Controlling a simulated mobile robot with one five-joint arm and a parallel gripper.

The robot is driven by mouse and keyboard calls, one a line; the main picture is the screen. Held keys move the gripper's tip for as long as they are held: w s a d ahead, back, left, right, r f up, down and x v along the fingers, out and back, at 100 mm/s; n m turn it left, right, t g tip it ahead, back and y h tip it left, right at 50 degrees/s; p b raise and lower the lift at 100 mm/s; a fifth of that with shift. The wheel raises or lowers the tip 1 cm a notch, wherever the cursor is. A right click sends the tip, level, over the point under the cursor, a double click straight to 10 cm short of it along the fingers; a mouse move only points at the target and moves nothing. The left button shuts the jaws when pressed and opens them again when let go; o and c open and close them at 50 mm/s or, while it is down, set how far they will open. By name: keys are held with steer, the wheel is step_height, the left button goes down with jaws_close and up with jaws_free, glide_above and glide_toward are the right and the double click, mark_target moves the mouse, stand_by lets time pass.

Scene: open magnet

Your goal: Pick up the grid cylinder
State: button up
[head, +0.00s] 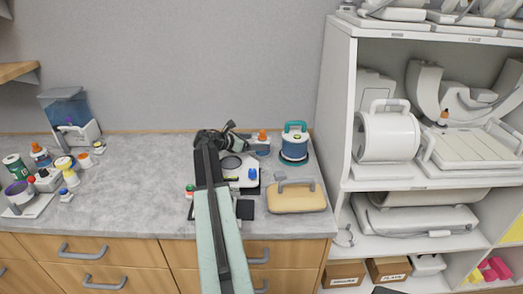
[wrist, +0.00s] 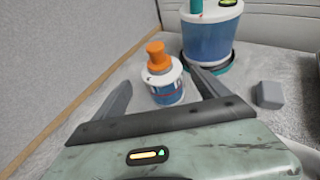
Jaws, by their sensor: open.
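A blue cylinder with a white top and teal handle (head: 294,146) stands upright at the back right of the counter, and is the likeliest grid cylinder, though no grid pattern is clear. It also shows in the wrist view (wrist: 211,38), beyond my right finger and cut by the top edge. A small white and blue bottle with an orange cap (wrist: 164,80) stands upright between my fingers in the picture; it shows in the head view (head: 262,140) left of the cylinder. My gripper (wrist: 160,82) is open, and nothing is seen clamped. Contact with the bottle cannot be told.
A tan padded block with a grey handle (head: 297,198) lies at the counter's front right. A small grey block (wrist: 269,95) is right of my gripper. The wall (wrist: 70,50) is close on the left. White shelves (head: 335,110) stand right of the counter. The counter's left middle is clear.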

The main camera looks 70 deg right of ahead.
steer(key=b+x, duration=0.1)
steer(key=x, duration=0.4)
steer(key=shift+s+r+b, duration=0.1)
steer(key=shift+s+b, duration=0.1)
steer(key=shift+b, duration=0.15)
steer(key=c, duration=1.8)
